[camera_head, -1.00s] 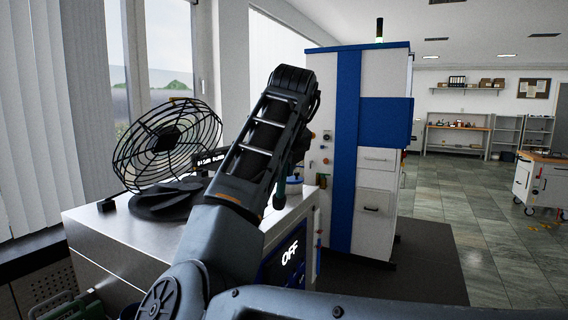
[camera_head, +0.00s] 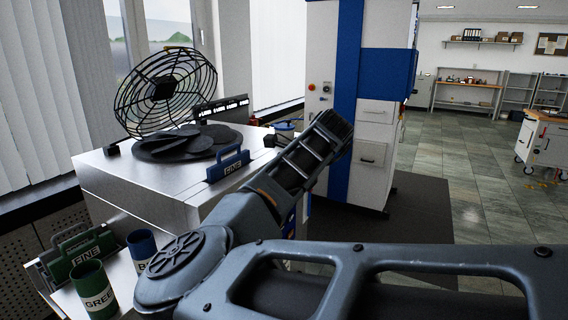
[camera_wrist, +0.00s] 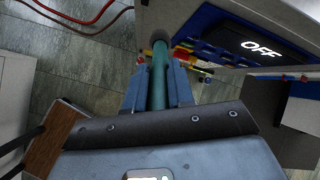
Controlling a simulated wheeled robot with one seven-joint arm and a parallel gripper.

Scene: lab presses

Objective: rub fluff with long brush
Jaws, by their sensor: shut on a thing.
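My gripper (camera_wrist: 158,82) is at the middle of the wrist view, with its two fingers shut on a long teal rod, which I take for the long brush (camera_wrist: 159,62). The brush ends in a grey rounded tip at the top of the view. The tip lies close to the light underside edge of a machine with a lit OFF panel (camera_wrist: 262,48). I cannot tell whether they touch. In the head view my gripper and the brush are hidden behind my arm. I cannot make out any fluff.
Green (camera_head: 95,288) and blue (camera_head: 141,247) cups stand at lower left. A blue-white machine (camera_head: 348,90) stands behind.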

